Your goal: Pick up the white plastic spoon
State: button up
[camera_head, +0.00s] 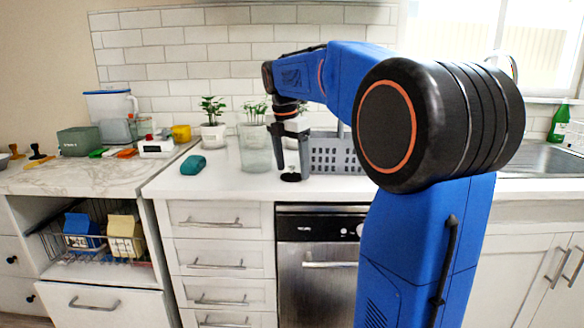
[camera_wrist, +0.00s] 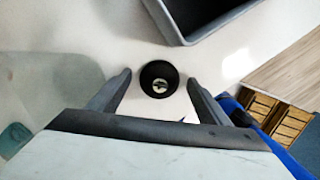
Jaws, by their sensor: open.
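I cannot make out a white plastic spoon in either view. My gripper (camera_head: 291,172) points down over the white counter, with its fingers apart and nothing held. In the wrist view the open fingers (camera_wrist: 158,79) stand either side of a small round black object (camera_wrist: 159,92) with a pale centre. The same black object shows at the gripper's fingertips in the head view (camera_head: 290,177).
A grey crate (camera_head: 336,153) stands just right of my gripper, and a clear glass container (camera_head: 257,154) just left. A teal object (camera_head: 193,165) and potted plant (camera_head: 213,135) are further left. The counter's front strip (camera_head: 232,188) is clear.

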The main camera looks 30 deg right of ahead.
aim_at(287, 177)
notch_tip(287, 177, up, 12)
jog(key=a, duration=0.1)
jog(key=shift+s+a+f, duration=0.15)
jog(key=shift+a+f, duration=0.1)
jog(key=shift+a, duration=0.15)
jog(key=s+a+f+m+t, duration=0.2)
jog(key=s+a+f+m, duration=0.6)
jog(key=s+f, duration=0.3)
jog(key=shift+s+a+m+y, duration=0.3)
jog(key=shift+s+m, duration=0.3)
jog(key=shift+s, duration=0.6)
jog(key=s+a+f+m, duration=0.2)
jog(key=s+f+m, duration=0.1)
jog(key=f, duration=0.3)
jog(key=s+a+f+m+t, duration=0.1)
jog(key=s+f+m, duration=0.3)
jog(key=s+f, duration=0.2)
jog(key=s+a+f+m+t+y, duration=0.1)
jog(key=s+a+f+m, duration=0.1)
jog(key=s+f, duration=0.3)
jog(key=shift+s+a+f+m, duration=0.1)
jog(key=shift+a+f+m, duration=0.05)
jog(key=shift+f+m, duration=0.35)
jog(key=shift+s+a+f+m, duration=0.15)
jog(key=shift+f+m, duration=0.15)
jog(key=shift+f, duration=0.25)
jog(key=shift+c, duration=0.7)
jog(key=shift+s+f, duration=0.1)
jog(key=shift+f, duration=0.2)
jog(key=c, duration=0.9)
